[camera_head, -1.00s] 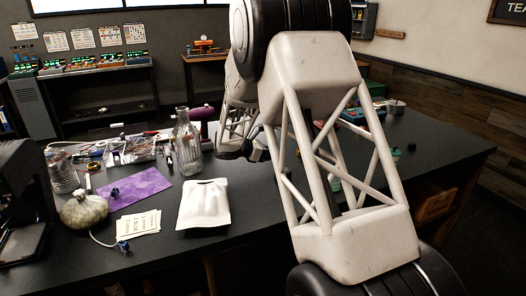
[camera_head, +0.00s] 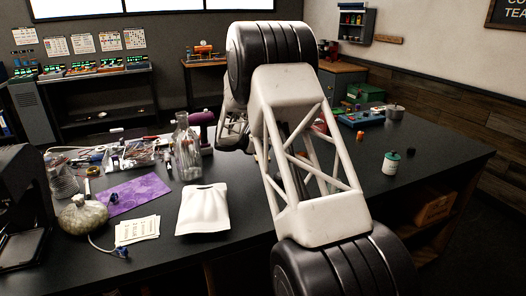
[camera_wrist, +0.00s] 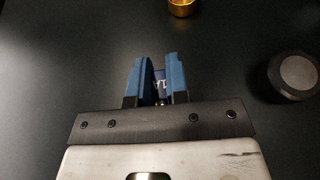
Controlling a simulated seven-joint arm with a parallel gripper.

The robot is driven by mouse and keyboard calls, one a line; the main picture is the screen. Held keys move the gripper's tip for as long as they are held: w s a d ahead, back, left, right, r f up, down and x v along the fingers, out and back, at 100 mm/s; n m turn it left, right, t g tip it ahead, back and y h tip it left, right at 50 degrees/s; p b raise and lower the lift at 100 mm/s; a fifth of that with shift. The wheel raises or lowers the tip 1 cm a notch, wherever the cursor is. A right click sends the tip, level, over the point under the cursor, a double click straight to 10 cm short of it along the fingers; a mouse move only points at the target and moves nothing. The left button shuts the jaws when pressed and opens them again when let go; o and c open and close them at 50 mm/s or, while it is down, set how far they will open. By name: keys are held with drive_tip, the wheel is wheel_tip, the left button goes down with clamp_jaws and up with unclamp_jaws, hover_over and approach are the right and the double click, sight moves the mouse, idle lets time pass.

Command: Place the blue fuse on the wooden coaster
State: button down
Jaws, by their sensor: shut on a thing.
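In the wrist view my gripper (camera_wrist: 158,72) is shut on a small dark blue cylinder with white marks, which looks like the blue fuse (camera_wrist: 159,84). It sits between the two blue fingers, and much of it is hidden by them. Dark table top lies below the gripper. In the head view my arm covers the middle of the table, and the fingers and fuse cannot be made out. I cannot pick out a wooden coaster in either view.
In the wrist view a dark round disc (camera_wrist: 292,75) is at the right and a golden cylinder (camera_wrist: 181,6) at the top edge. In the head view a glass bottle (camera_head: 186,150), white pouch (camera_head: 203,210) and purple mat (camera_head: 138,193) stand left, and a green-white bottle (camera_head: 391,163) right.

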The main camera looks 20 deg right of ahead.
drive_tip(key=shift+w+d+f, duration=0.1)
drive_tip(key=shift+w+d, duration=0.1)
drive_tip(key=shift+w, duration=0.45)
drive_tip(key=shift+w+d+f, duration=0.1)
drive_tip(key=shift+w+d, duration=0.05)
drive_tip(key=shift+w, duration=0.55)
drive_tip(key=shift+w+d, duration=0.2)
drive_tip(key=shift+w, duration=0.45)
drive_tip(key=shift+f, duration=0.1)
drive_tip(key=shift+f, duration=1.65)
drive_tip(key=shift+f, duration=0.15)
drive_tip(key=c, duration=1.1)
unclamp_jaws()
